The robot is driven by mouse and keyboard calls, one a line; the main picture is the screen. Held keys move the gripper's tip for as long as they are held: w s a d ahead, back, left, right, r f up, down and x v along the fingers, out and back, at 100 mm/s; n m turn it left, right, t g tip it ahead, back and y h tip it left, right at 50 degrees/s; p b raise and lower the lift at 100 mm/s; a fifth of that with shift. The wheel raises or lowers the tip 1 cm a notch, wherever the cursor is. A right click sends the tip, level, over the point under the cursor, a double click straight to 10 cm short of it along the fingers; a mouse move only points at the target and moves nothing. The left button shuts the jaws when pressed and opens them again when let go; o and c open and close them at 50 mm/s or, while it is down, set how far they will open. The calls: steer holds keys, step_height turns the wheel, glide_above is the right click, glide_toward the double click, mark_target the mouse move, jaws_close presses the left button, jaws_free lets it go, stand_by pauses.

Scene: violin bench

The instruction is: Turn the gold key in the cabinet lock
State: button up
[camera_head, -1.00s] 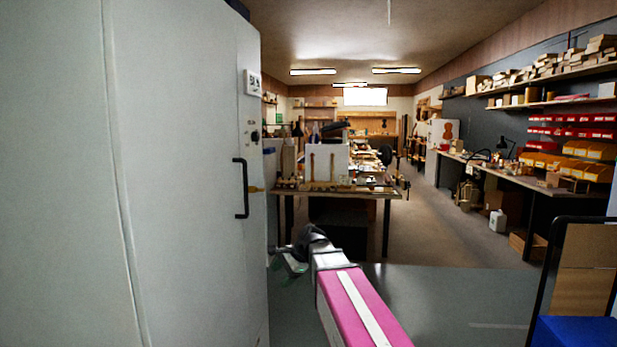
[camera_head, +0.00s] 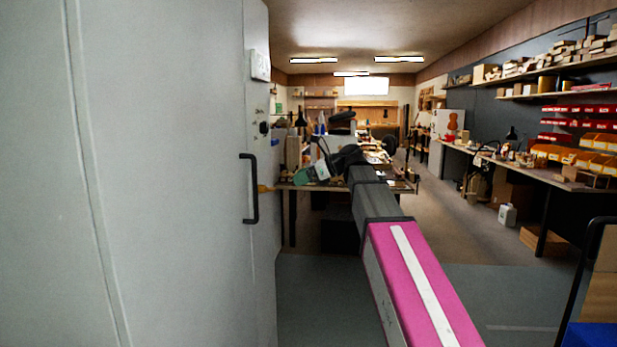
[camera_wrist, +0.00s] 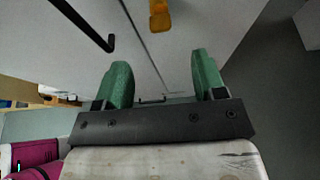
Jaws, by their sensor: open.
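In the head view my gripper (camera_head: 318,170) is right of the key and a little higher in the picture. The lock around the key is not clearly visible.
The black door handle (camera_head: 251,188) stands out just left of the key; the handle also shows at upper left in the wrist view (camera_wrist: 88,25). A cluttered workbench (camera_head: 300,186) stands behind my gripper.

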mark_target(271, 188)
steer(key=x, duration=0.9)
steer(key=shift+a+f, duration=0.15)
steer(key=shift+a, duration=0.1)
steer(key=c, duration=0.9)
